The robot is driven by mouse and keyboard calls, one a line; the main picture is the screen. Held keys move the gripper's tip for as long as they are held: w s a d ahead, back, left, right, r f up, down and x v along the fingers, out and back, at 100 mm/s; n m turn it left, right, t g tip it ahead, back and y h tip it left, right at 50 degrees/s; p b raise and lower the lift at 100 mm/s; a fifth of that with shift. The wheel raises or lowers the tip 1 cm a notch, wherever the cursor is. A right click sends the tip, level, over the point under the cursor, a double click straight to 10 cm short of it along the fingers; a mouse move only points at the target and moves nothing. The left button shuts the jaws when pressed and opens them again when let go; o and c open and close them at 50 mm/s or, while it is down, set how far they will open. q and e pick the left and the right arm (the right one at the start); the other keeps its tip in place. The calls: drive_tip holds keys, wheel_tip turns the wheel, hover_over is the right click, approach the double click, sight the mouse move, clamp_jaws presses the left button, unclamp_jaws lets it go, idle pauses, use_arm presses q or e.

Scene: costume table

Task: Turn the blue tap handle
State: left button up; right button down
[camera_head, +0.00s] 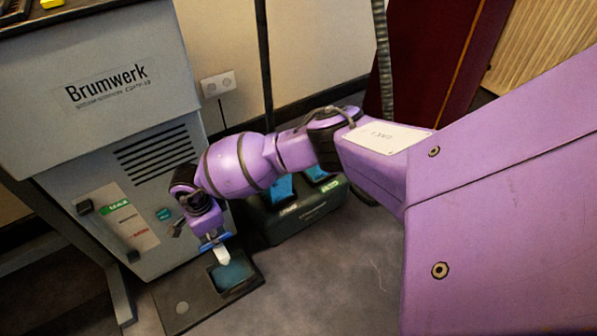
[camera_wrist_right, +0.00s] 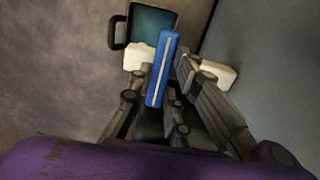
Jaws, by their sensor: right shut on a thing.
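The blue tap handle (camera_wrist_right: 171,58) is a flat blue bar with a pale line along it, upright in the right wrist view. My right gripper (camera_wrist_right: 178,66) is shut on it, with a white-tipped finger on each side. In the head view, a small strip of blue handle (camera_head: 212,241) shows at my right gripper (camera_head: 219,252), low by the front of the grey Brumwerk machine (camera_head: 75,60). The wrist hides most of the handle and its mounting there. My left gripper is in neither view.
A dark box (camera_head: 300,222) with blue-topped pedals stands behind my right arm. A black bar handle (camera_head: 108,232) sticks out from the machine's front. Grey floor is free toward the front right.

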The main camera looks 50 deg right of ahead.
drive_tip(key=shift+w+a+r, duration=0.2)
drive_tip(key=c, duration=1.7)
unclamp_jaws()
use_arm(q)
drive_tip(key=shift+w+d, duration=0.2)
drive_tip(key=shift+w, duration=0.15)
use_arm(e)
drive_tip(key=shift+o, duration=0.3)
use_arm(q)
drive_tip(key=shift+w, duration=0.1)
use_arm(e)
drive_tip(key=shift+d, duration=0.1)
wheel_tip(320, 180, up, 12)
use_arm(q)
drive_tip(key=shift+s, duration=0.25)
use_arm(e)
drive_tip(key=shift+s+f, duration=0.1)
drive_tip(key=shift+s, duration=0.05)
